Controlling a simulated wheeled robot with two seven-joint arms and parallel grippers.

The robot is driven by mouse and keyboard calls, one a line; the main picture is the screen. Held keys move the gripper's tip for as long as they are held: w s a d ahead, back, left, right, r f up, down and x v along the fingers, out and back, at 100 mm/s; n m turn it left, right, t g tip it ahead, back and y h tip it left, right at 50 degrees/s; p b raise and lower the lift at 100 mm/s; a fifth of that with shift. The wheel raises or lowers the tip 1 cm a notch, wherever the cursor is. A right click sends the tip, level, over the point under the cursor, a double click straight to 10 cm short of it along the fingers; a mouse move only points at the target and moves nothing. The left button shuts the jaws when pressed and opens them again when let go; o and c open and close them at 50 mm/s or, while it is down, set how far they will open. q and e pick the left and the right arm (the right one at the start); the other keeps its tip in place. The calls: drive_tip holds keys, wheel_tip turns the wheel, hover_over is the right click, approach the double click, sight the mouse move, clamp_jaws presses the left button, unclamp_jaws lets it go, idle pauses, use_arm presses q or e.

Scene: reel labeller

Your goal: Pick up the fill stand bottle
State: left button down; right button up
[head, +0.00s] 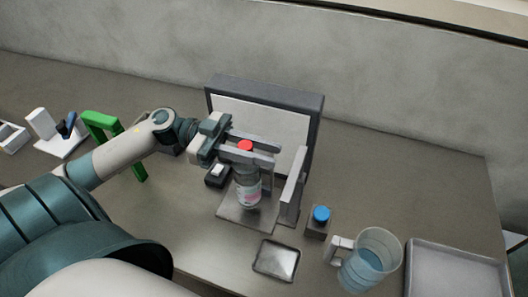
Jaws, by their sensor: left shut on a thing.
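The fill stand bottle (247,190) is clear with a red cap and a pink-marked label. It is upright over the metal base plate (233,215) of the fill stand, in front of the white, dark-framed panel (264,119). I cannot tell whether its bottom touches the plate. My left gripper (259,151) reaches in from the left with its fingers on either side of the bottle just below the cap. It is shut on the bottle, and the fingers hide part of the neck. My right gripper is not in view.
An upright grey plate (292,198) stands close right of the bottle. A blue-capped block (318,223), a small tray (276,260), a jug with blue liquid (370,262) and a large tray (452,272) are to the right. A green frame (102,121) stands left.

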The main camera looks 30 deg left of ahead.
use_arm(q)
drive_tip(key=s+d+r+b, duration=0.1)
drive_tip(key=s+d+r, duration=0.3)
drive_tip(key=s, duration=0.5)
drive_tip(key=shift+r+b, duration=0.4)
drive_tip(key=shift+r, duration=0.5)
